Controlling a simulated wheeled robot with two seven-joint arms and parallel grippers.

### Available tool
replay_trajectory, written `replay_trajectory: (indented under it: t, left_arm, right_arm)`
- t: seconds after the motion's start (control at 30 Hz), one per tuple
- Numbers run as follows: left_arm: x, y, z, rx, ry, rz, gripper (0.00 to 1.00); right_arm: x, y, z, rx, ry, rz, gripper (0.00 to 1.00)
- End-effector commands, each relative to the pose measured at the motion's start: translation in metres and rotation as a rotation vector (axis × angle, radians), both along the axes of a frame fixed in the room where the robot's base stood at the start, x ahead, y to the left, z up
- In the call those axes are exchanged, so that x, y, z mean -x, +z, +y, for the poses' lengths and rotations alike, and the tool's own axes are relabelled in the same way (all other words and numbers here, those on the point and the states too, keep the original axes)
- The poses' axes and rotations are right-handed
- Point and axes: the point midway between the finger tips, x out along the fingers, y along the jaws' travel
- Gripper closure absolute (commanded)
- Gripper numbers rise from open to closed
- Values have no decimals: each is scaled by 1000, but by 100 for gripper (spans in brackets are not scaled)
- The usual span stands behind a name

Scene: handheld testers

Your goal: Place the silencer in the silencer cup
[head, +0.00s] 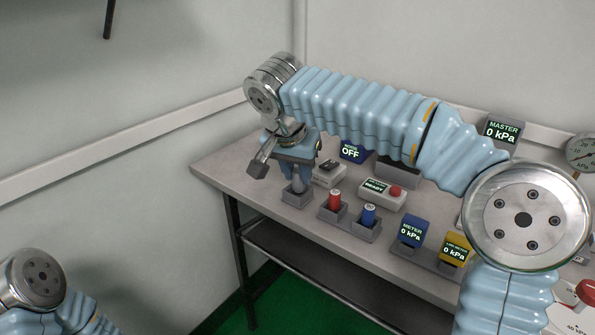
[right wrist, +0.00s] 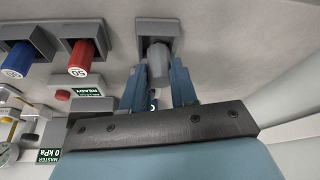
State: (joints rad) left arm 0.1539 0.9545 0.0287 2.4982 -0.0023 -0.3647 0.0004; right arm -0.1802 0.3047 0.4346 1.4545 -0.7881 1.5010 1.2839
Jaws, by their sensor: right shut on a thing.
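The silencer (right wrist: 158,60) is a plain grey cylinder held between the two blue fingers of my right gripper (right wrist: 160,82). The silencer cup (right wrist: 157,27) is a square grey holder, straight beyond the silencer in the right wrist view. In the head view my right gripper (head: 297,178) points down at the cup (head: 297,199) at the table's left end, shut on the silencer. The silencer's far end is at the cup's mouth; how deep it sits is hidden. My left gripper is out of view.
A red cylinder (head: 335,200) and a blue cylinder (head: 369,214) stand in grey cups to the right. A blue meter (head: 411,230) and a yellow meter (head: 456,247) stand further right. A box with a red button (head: 382,193) lies behind. The table's left corner (head: 225,168) is bare.

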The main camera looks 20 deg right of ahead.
Motion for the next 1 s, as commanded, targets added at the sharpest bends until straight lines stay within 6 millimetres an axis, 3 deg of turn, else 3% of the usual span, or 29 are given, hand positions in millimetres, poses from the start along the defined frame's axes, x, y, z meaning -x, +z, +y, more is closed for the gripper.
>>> replay_trajectory:
  t: [0.2,0.23,0.37,0.73,1.0]
  left_arm:
    - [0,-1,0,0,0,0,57]
    - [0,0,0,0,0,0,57]
    - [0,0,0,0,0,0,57]
    - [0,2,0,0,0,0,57]
    - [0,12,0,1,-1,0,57]
  right_arm:
    - [0,-1,0,1,0,1,100]
    - [0,0,0,1,0,1,68]
    - [0,0,0,1,0,1,48]
    - [1,6,1,0,0,0,47]
    - [18,59,15,-2,1,-2,47]
